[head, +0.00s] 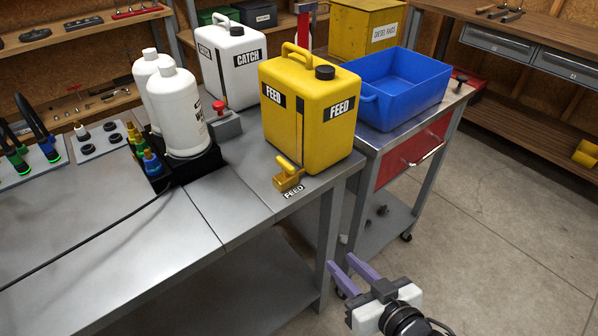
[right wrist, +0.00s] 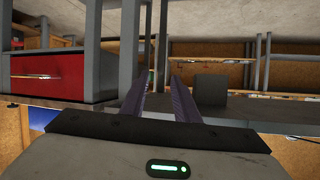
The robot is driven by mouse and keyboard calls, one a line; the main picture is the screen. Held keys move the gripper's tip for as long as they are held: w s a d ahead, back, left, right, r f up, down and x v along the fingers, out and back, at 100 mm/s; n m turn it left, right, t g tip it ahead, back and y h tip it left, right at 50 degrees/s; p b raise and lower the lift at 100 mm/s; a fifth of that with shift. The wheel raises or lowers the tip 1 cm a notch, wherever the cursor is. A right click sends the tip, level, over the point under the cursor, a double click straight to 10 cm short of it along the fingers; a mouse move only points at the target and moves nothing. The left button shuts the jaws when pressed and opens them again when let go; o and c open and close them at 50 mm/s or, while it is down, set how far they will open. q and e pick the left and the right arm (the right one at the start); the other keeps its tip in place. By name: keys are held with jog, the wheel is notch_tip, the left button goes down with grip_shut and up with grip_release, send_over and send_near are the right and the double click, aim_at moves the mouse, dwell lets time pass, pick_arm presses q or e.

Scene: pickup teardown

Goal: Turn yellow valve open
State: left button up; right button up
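The yellow valve (head: 288,174) sits at the front edge of the metal bench, beside a FEED label. Its small yellow handle stands up and leans to the upper left. The yellow FEED jug (head: 312,118) stands just behind it. My right gripper (head: 348,264) is low in front of the bench, right of and below the valve, apart from it. Its two purple fingers are spread with nothing between them. The right wrist view also shows the fingers (right wrist: 160,90) apart and empty; the valve is not seen there. My left gripper is not in view.
A blue bin (head: 405,85) stands on the cart right of the FEED jug. A white CATCH jug (head: 230,62) and white bottles (head: 180,115) stand behind and left of the valve. The bench front (head: 205,228) is clear except for a black cable.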

jog(key=w+a+r+n+t+y+b, duration=0.2)
jog(key=w+a+r+y+b, duration=0.15)
jog(key=w+r, duration=0.4)
jog(key=n+y+b, duration=0.1)
jog(key=n+y, duration=0.1)
send_near(284, 162)
jog(key=x, duration=1)
jog(key=shift+p, duration=0.35)
grip_shut()
